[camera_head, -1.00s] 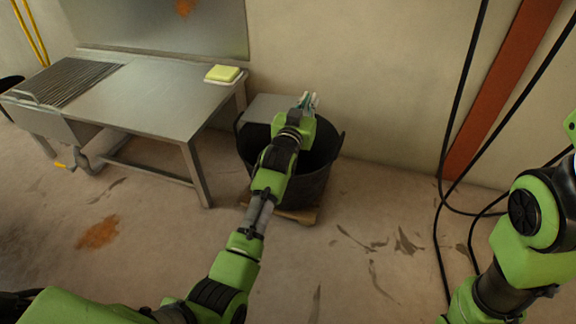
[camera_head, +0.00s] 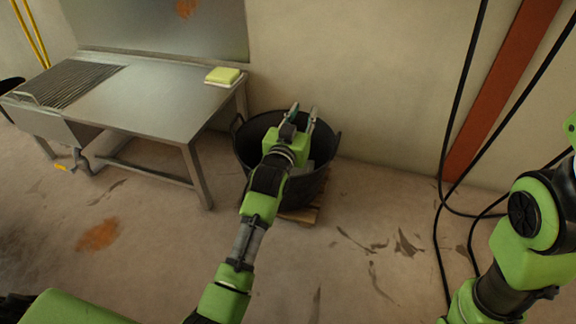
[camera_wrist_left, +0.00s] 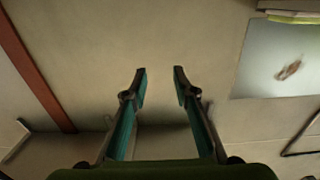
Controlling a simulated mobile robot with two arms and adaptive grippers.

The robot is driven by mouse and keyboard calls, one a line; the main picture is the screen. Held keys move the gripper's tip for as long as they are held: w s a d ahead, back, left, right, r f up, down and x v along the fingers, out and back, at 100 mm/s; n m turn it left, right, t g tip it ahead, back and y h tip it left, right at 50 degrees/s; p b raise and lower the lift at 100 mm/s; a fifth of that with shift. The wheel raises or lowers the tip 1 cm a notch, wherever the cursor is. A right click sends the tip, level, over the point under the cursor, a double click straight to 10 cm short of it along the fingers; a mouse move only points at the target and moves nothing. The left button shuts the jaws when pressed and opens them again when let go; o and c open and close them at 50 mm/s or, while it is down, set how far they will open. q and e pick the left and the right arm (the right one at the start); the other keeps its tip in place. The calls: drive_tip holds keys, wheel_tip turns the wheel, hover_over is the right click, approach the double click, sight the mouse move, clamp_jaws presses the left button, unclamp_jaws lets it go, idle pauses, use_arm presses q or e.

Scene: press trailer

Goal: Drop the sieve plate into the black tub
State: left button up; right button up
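The black tub (camera_head: 246,153) stands on the floor by the wall, right of the steel table. My left gripper (camera_head: 302,112) is over the far part of the tub. Its fingers are apart with nothing between them, as the left wrist view (camera_wrist_left: 160,80) also shows. My right arm is at the right edge; its gripper is out of view.
The steel table (camera_head: 150,95) stands left of the tub, with a yellow sponge (camera_head: 222,75) at its right corner. A wooden base (camera_head: 300,214) shows under the tub. Black cables (camera_head: 440,200) hang at the right.

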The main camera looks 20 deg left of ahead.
use_arm(q)
drive_tip(key=s, duration=0.6)
drive_tip(key=shift+s, duration=0.2)
drive_tip(key=shift+a+r, duration=0.1)
